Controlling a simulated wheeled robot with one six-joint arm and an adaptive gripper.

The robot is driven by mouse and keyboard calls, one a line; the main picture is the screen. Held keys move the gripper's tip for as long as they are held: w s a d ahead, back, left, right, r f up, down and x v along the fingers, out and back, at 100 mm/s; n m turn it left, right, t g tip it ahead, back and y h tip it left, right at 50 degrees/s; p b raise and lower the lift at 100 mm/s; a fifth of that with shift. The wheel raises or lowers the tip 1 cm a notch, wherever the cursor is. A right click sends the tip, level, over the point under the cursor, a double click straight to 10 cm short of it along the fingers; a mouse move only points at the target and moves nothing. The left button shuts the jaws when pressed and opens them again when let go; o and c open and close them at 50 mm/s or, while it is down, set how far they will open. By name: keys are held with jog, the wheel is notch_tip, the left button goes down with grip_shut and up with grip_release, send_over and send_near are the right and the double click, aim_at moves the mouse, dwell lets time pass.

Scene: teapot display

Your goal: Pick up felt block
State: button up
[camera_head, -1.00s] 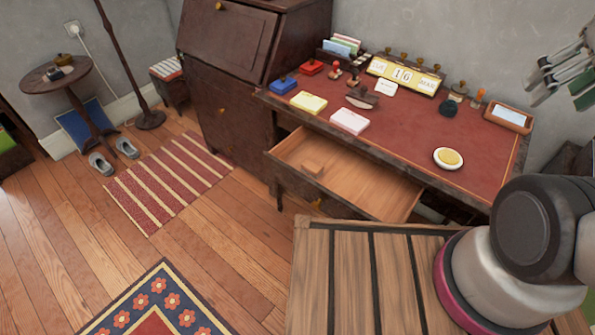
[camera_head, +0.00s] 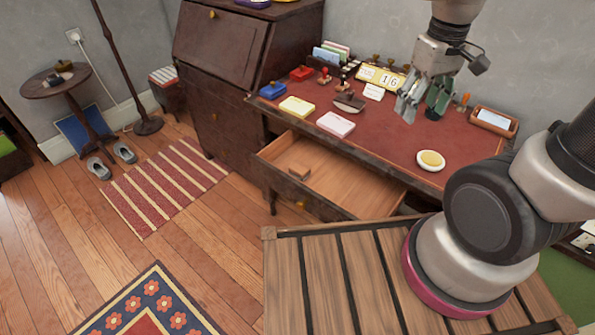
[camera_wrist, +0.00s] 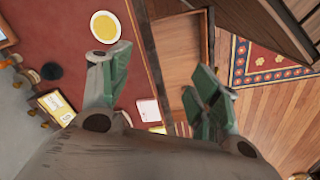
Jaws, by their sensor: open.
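A small brown block (camera_head: 300,171) lies in the left part of the open drawer (camera_head: 345,181); I cannot tell whether it is felt. A dark brown, curved-bottomed object with a handle (camera_head: 349,101) stands on the red desk top behind the drawer. My gripper (camera_head: 422,100) hangs over the right half of the desk, with its green fingers apart and nothing between them. In the wrist view my gripper (camera_wrist: 157,75) spans the desk's front edge and the drawer. The small block does not show there; a finger covers part of the drawer.
The desk (camera_head: 465,152) holds a yellow pad (camera_head: 297,107), a pink pad (camera_head: 335,123), a white dish with a yellow disc (camera_head: 430,161), stamps, a calendar (camera_head: 381,79) and a tray (camera_head: 493,120). A slatted wooden surface (camera_head: 325,285) lies in front. Open floor is at left.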

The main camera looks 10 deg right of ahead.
jog(key=w+a+f+n, duration=0.2)
jog(key=w+a+f, duration=0.25)
jog(key=f, duration=0.45)
jog(key=w+a+f+n, duration=0.25)
jog(key=a+f, duration=0.25)
jog(key=f, duration=0.5)
jog(key=n+t+y, duration=0.1)
jog(key=t+y, duration=0.2)
send_near(300, 167)
notch_tip(300, 167, down, 2)
jog(key=x, duration=0.7)
jog(key=shift+w+a, duration=0.25)
jog(key=shift+w, duration=0.05)
jog(key=c, duration=1.2)
jog(key=shift+r, duration=0.1)
